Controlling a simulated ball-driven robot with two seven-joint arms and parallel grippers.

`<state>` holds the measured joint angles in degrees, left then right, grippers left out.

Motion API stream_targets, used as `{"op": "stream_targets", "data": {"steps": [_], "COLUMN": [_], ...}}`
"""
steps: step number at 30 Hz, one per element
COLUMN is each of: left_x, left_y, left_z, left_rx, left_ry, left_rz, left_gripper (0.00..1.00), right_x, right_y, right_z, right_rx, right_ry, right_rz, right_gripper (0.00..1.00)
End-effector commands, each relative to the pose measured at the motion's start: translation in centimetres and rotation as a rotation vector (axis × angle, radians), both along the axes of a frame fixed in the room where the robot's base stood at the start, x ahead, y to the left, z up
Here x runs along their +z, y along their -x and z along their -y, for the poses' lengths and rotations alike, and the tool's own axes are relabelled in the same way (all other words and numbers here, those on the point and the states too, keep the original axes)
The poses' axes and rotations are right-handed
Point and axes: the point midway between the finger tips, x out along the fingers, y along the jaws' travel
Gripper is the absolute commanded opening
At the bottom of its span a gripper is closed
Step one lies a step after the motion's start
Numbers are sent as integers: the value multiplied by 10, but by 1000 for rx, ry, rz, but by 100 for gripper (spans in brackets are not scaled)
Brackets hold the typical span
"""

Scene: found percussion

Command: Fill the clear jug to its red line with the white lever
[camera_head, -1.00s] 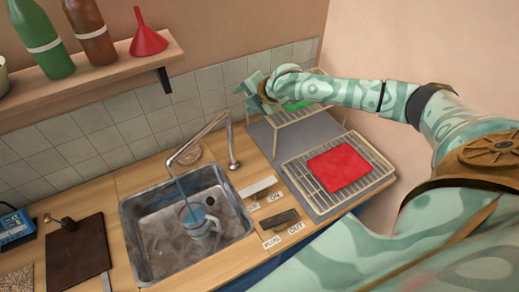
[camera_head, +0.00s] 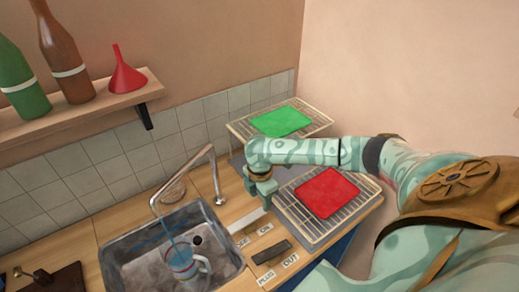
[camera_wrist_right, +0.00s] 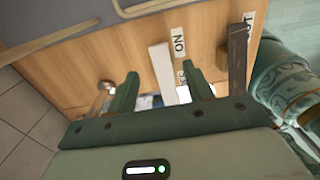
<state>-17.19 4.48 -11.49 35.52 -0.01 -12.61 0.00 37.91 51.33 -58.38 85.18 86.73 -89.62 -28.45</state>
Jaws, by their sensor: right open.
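The clear jug (camera_head: 184,264) stands in the sink under the spout of the tap (camera_head: 183,177). A thin bluish stream runs from the spout into it. A reddish line shows on its side, but the water level against it is too small to tell. The white lever (camera_head: 247,221) lies on the counter right of the sink, partly hidden by my right gripper (camera_head: 263,197). In the right wrist view the white lever (camera_wrist_right: 162,72) shows between the open fingers of my right gripper (camera_wrist_right: 162,84); I cannot tell whether they touch it. My left gripper is not in view.
A dark lever (camera_head: 271,252) with PLUG and OUT labels lies in front of the white one. Wire racks with a red cloth (camera_head: 327,193) and a green cloth (camera_head: 281,121) stand to the right and behind. The shelf (camera_head: 95,112) holds bottles and a red funnel.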

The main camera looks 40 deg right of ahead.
Motion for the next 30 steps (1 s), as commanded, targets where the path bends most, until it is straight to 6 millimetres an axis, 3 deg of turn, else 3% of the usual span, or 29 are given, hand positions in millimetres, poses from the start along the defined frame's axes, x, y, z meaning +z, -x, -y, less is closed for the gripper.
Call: {"op": "stream_targets", "data": {"steps": [3,9,20,24,25,30], "left_x": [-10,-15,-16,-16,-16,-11], "left_y": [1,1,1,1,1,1], "left_z": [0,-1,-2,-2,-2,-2], "left_rx": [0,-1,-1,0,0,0], "left_ry": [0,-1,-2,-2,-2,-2], "left_rz": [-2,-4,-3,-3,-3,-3], "left_gripper": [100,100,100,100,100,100], "right_x": [-28,-51,-56,-55,-55,-53], "right_y": [1,0,0,0,0,0], "right_z": [0,0,0,0,0,-1], "right_rx": [-1,1,1,1,1,1], "right_ry": [0,0,0,0,0,8], "right_rz": [-3,0,1,1,1,0], "right_gripper": [51,51,51,12,6,6]}}
